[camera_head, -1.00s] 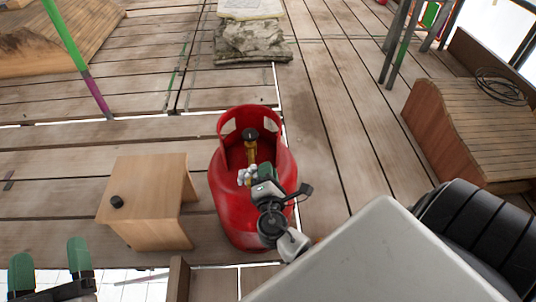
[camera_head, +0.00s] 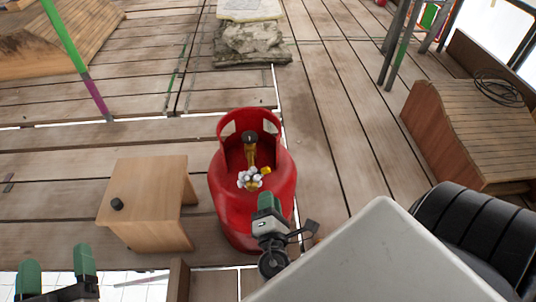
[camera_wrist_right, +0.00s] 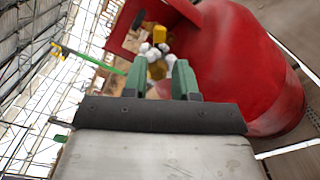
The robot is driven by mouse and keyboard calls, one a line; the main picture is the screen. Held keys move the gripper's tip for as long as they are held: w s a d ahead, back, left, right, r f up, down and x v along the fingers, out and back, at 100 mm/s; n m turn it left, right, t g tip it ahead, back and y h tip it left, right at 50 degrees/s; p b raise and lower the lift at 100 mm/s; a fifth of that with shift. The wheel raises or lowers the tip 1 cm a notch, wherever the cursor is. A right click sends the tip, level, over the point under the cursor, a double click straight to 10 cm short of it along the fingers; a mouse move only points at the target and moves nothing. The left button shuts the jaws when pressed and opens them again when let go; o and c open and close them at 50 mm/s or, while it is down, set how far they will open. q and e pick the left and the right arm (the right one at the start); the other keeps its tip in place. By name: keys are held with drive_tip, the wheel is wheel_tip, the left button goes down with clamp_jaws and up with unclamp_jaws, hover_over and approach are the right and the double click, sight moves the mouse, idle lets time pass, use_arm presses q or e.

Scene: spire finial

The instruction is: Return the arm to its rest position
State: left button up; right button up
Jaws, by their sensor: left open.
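My right gripper (camera_head: 268,203) is over the near side of the red gas cylinder (camera_head: 226,192), a short way from its valve. In the right wrist view its two green fingers (camera_wrist_right: 158,70) stand apart with nothing between them. The brass valve (camera_head: 249,155) with a white lobed knob (camera_head: 247,180) and a small yellow part shows in the cylinder's collar. The cylinder also fills the upper right of the wrist view (camera_wrist_right: 235,60). My left gripper (camera_head: 57,265) is open and empty at the lower left of the head view.
A small wooden stool (camera_head: 150,195) with a black knob on it stands left of the cylinder. Stacked stone slabs (camera_head: 250,45) lie behind. A wooden box (camera_head: 465,135) with coiled cable (camera_head: 498,88) is at right. The plank floor (camera_head: 335,120) between is clear.

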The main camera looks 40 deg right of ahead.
drive_tip(key=shift+v, duration=1.2)
